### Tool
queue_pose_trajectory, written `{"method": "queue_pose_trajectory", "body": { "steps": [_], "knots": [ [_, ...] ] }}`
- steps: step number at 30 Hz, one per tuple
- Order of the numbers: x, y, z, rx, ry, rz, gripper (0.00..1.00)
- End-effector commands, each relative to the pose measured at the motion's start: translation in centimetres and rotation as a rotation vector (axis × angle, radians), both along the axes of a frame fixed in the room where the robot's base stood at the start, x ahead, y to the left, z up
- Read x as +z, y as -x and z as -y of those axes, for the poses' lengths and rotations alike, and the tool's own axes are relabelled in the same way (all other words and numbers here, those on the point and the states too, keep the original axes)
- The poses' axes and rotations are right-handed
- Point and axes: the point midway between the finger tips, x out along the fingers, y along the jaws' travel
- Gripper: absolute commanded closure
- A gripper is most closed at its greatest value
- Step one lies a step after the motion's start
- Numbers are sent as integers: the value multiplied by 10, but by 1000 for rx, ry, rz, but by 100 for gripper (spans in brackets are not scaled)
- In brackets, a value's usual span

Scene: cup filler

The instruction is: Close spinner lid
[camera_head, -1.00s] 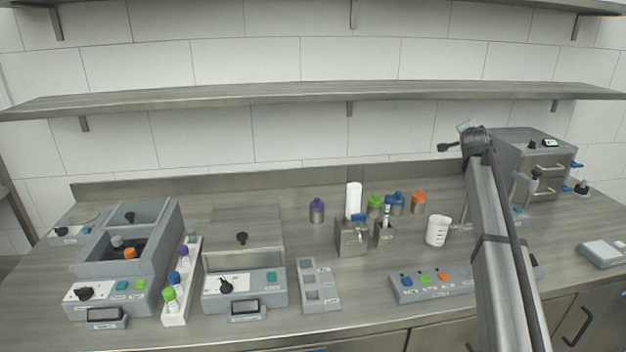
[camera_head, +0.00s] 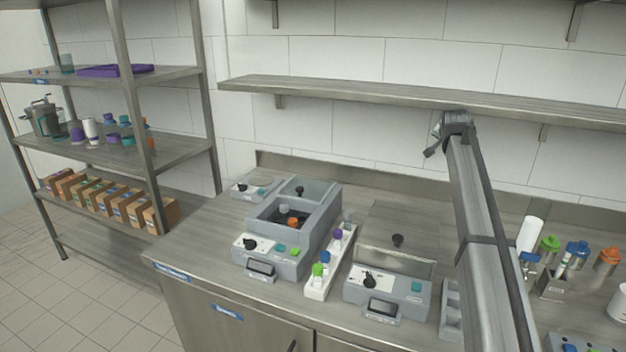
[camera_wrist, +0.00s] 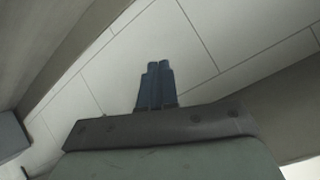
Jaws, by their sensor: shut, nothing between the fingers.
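Two grey bench units stand on the counter in the head view. The left unit (camera_head: 268,247) has an open well with a grey-capped and an orange-capped container inside, and a black knob (camera_head: 299,190) at its rear. The middle unit (camera_head: 388,284) has a raised or slid-back flat metal lid (camera_head: 405,218) with a black knob (camera_head: 397,240). I cannot tell which is the spinner. My gripper (camera_head: 431,150) is raised high, near the wall shelf, apart from both units. In the wrist view its dark fingers (camera_wrist: 155,82) are together and empty, with wall tiles behind.
A white rack (camera_head: 322,287) with several coloured-cap vials stands between the units. A wall shelf (camera_head: 350,92) runs above. Several cups with coloured caps (camera_head: 578,250) stand at right. A storage rack (camera_head: 140,150) with boxes is at left. Floor is free at lower left.

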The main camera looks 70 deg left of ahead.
Motion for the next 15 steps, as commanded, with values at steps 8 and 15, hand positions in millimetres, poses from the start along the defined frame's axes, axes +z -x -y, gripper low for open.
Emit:
{"method": "queue_pose_trajectory", "body": {
  "steps": [8,15],
  "knots": [
    [-26,163,-125,306,303,-50,100],
    [-41,313,-193,594,540,-72,100]
  ]
}}
